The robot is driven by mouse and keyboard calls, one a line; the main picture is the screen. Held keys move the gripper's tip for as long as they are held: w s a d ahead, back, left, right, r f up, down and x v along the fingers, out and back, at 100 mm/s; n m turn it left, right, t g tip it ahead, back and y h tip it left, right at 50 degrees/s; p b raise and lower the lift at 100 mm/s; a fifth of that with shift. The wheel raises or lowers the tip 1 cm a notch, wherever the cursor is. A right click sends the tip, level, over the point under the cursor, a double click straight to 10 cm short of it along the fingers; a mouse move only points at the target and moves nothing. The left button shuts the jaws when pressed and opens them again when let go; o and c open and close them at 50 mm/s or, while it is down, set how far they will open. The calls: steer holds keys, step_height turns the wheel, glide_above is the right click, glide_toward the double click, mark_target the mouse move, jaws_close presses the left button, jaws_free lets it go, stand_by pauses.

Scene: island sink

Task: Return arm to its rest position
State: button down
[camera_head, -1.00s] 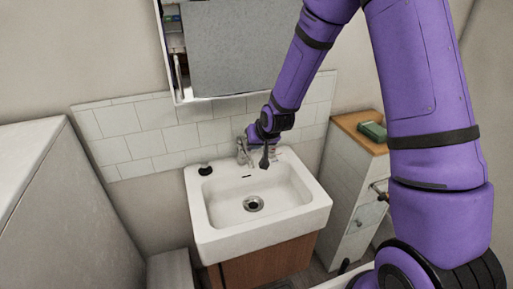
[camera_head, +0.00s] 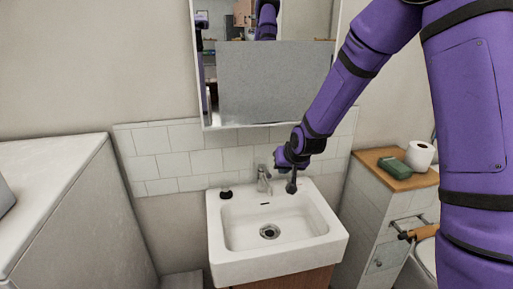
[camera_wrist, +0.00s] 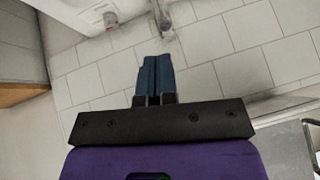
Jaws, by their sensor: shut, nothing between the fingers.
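My purple arm reaches in from the upper right of the head view. My gripper (camera_head: 291,186) hangs over the back right part of the white sink (camera_head: 235,262), right of the faucet (camera_head: 263,177). In the wrist view my gripper (camera_wrist: 154,62) shows two dark blue fingers together, shut with nothing between them. The faucet also shows at the top of the wrist view (camera_wrist: 162,18), beyond the fingertips. The gripper looks clear of the sink, though the exact gap is hard to tell.
A mirror cabinet (camera_head: 270,80) hangs above the tiled wall. A cabinet (camera_head: 378,225) at right carries a green box (camera_head: 394,169) and a white roll (camera_head: 419,156). A grey-white unit (camera_head: 75,235) stands at left. A small black-topped item (camera_head: 226,192) is on the sink's back left.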

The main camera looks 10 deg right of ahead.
steer(key=s+d+r+g+h, duration=0.15)
steer(key=s+d+r, duration=0.25)
steer(key=s+r, duration=1.3)
steer(key=s+d+r, duration=0.1)
steer(key=s+r, duration=0.2)
steer(key=s, duration=0.6)
steer(key=s+d+r+n, duration=0.1)
steer(key=s+r, duration=0.3)
steer(key=s, duration=0.5)
steer(key=shift+s+d, duration=0.15)
steer(key=shift+d, duration=0.5)
steer(key=c, duration=1.8)
jaws_free()
steer(key=shift+g, duration=0.25)
